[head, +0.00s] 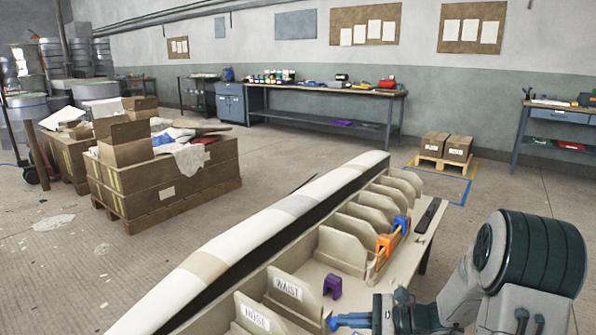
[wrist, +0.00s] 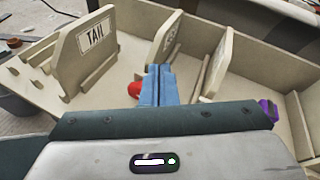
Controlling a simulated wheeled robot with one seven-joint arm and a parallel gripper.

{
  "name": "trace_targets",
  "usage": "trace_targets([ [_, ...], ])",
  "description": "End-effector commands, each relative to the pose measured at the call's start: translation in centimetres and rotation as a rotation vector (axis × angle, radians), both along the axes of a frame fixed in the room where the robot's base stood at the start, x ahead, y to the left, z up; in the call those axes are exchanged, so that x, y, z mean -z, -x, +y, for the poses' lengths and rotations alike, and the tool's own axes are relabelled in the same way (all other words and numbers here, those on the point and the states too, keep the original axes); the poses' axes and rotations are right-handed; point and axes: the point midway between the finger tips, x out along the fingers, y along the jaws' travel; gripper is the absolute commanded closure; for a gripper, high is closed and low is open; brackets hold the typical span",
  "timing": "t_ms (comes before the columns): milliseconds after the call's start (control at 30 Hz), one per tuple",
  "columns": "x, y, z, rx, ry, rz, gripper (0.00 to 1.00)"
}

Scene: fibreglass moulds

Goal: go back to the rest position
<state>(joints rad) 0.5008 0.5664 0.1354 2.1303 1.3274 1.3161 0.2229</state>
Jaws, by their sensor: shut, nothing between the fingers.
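My gripper (head: 340,321) is at the bottom of the head view, its blue fingers reaching left over the compartmented mould box (head: 308,268). In the wrist view the blue fingers (wrist: 160,84) are together with nothing held. Below them are compartments of the box, one divider reading TAIL (wrist: 95,40). In the head view other dividers read WAIST (head: 288,287) and NOSE (head: 255,317). A purple piece (head: 332,286) sits in the box near WAIST. A red piece (wrist: 134,90) shows partly behind my fingers in the wrist view.
A long pale mould (head: 255,235) runs along the box's left side. Orange and blue clamps (head: 388,243) stand at the box's right side. A crate of scrap (head: 165,185) stands on the left. A workbench (head: 330,90) lines the back wall. Open floor lies between.

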Motion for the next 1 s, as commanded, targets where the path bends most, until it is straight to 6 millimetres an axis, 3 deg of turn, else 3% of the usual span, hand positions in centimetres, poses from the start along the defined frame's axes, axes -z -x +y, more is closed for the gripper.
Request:
trace_targets([
  [33, -3.0, 1.2, 1.0, -0.064, 0.063, -0.03, 1.0],
  [200, -8.4, 6.0, 3.0, -0.288, 0.291, -0.131, 1.0],
  [367, -13.3, 10.5, 3.5, -0.498, 0.52, -0.25, 1.0],
  [700, -23.5, 17.6, 1.0, -0.893, 1.001, -0.556, 1.0],
  [900, -29.2, 19.9, -1.4, -1.077, 1.259, -0.743, 1.0],
  [1000, -31.1, 20.5, -2.2, -1.137, 1.35, -0.811, 1.0],
])
